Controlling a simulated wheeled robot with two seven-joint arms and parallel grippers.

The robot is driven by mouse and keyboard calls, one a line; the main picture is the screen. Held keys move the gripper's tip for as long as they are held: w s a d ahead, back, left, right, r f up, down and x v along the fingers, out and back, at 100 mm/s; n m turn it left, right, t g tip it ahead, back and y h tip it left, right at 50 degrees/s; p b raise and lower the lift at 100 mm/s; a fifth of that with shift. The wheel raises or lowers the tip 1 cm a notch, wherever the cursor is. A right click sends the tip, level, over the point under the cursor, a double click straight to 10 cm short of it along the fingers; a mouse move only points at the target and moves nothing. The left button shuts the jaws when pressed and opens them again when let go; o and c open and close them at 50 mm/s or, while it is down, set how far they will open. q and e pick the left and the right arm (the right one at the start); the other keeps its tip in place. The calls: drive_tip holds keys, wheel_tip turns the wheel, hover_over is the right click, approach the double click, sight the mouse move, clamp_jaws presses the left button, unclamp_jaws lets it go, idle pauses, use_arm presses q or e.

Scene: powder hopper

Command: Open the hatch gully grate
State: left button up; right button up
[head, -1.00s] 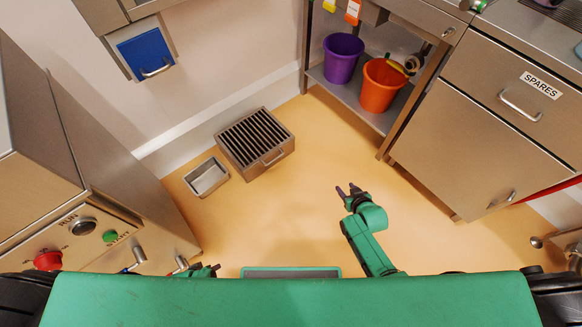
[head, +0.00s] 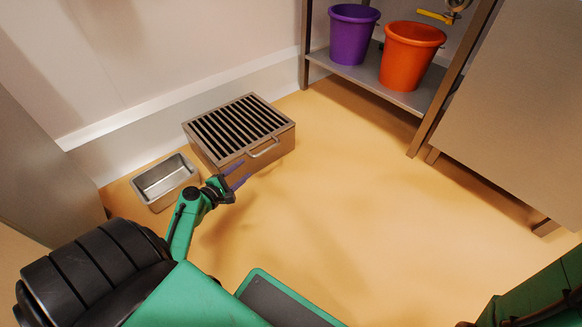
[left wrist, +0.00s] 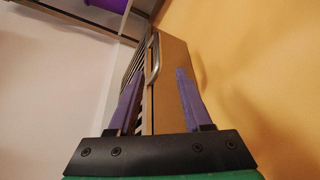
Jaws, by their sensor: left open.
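The gully grate (head: 238,125) is a slatted lid on a steel box on the floor by the wall, and it lies flat and closed. A bar handle (head: 263,149) sits on the box's front; it also shows in the left wrist view (left wrist: 154,58). My left gripper (head: 240,175) is open and empty, just in front of the box and to the left of the handle, fingers toward it. In the left wrist view the box and handle appear beyond and between the purple fingers (left wrist: 159,73). My right gripper is out of view.
A small open steel tray (head: 165,181) stands left of the box. A shelf (head: 345,76) with a purple bucket (head: 352,35) and an orange bucket (head: 409,56) is at the back right. A steel cabinet (head: 520,120) stands at right. The middle floor is clear.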

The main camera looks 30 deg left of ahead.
sight(264, 153)
use_arm(q)
drive_tip(key=b+x, duration=0.2)
drive_tip(key=x, duration=0.5)
drive_tip(key=b+x, duration=0.3)
drive_tip(key=x, duration=0.4)
drive_tip(key=shift+w+r+b, duration=0.15)
drive_tip(key=shift+w+b, duration=0.2)
drive_tip(key=shift+r, duration=0.1)
clamp_jaws()
idle(0.4)
